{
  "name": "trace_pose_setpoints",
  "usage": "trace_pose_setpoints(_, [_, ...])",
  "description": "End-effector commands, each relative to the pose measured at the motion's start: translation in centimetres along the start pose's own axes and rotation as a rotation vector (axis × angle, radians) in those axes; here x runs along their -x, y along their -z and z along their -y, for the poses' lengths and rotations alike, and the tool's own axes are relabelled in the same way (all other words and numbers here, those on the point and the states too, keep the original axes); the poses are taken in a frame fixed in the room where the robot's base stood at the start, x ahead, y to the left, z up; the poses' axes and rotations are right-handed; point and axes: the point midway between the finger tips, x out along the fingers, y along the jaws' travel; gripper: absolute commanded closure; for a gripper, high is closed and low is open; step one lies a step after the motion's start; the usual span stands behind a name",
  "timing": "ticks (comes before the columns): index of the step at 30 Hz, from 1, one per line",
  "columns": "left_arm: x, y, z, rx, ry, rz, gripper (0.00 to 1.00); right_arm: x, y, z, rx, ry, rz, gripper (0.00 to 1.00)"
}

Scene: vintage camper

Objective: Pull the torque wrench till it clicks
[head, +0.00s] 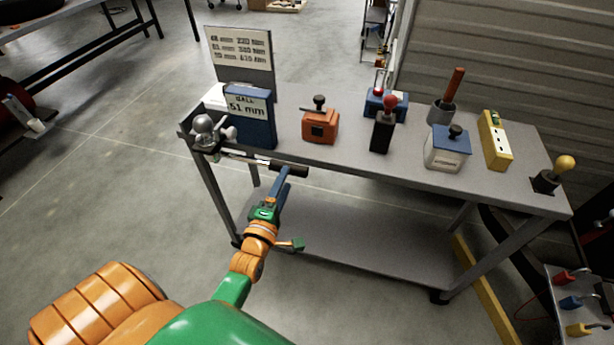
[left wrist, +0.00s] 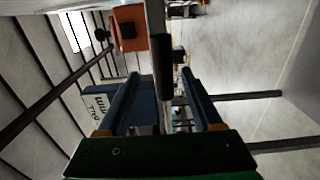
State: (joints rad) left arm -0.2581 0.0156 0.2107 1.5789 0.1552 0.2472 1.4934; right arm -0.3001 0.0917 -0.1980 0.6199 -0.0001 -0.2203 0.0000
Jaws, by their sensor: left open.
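The torque wrench lies along the front left edge of the workbench, its black handle (head: 288,169) pointing right. Its other end meets a grey ball hitch (head: 207,132) at the bench's left corner. My left gripper (head: 291,171) is at the handle, with its blue fingers reaching up from below. In the left wrist view the fingers are open, and the dark handle (left wrist: 162,62) shows between and beyond them. I cannot tell whether either finger touches it. The fingers hide part of the handle in the head view. My right gripper is not in view.
A blue box (head: 250,117) reading "BALL 51 mm" stands behind the wrench, before a torque placard (head: 240,52). The workbench (head: 345,158) also carries an orange box (head: 320,126), a white-and-blue box (head: 447,148) and a yellow box (head: 495,140). Floor left of the bench is clear.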

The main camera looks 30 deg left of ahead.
Motion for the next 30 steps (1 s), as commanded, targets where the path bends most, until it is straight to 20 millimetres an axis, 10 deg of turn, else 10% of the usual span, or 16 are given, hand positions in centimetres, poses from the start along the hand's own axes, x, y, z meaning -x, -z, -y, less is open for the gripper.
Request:
trace_pose_setpoints(7, [-4.6,0.0,0.2,-0.003,0.002,0.001,0.33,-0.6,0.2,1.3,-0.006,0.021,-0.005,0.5])
trace_pose_setpoints(16, [-5.5,0.0,0.1,-0.004,0.004,0.001,0.33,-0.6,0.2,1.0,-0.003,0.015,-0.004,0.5])
trace_pose_setpoints(24, [-5.4,-0.1,0.1,-0.005,0.005,0.002,1.0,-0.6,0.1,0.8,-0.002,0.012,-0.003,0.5])
trace_pose_setpoints(30, [-5.4,-0.1,0.1,-0.005,0.005,0.002,1.0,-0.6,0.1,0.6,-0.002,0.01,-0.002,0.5])
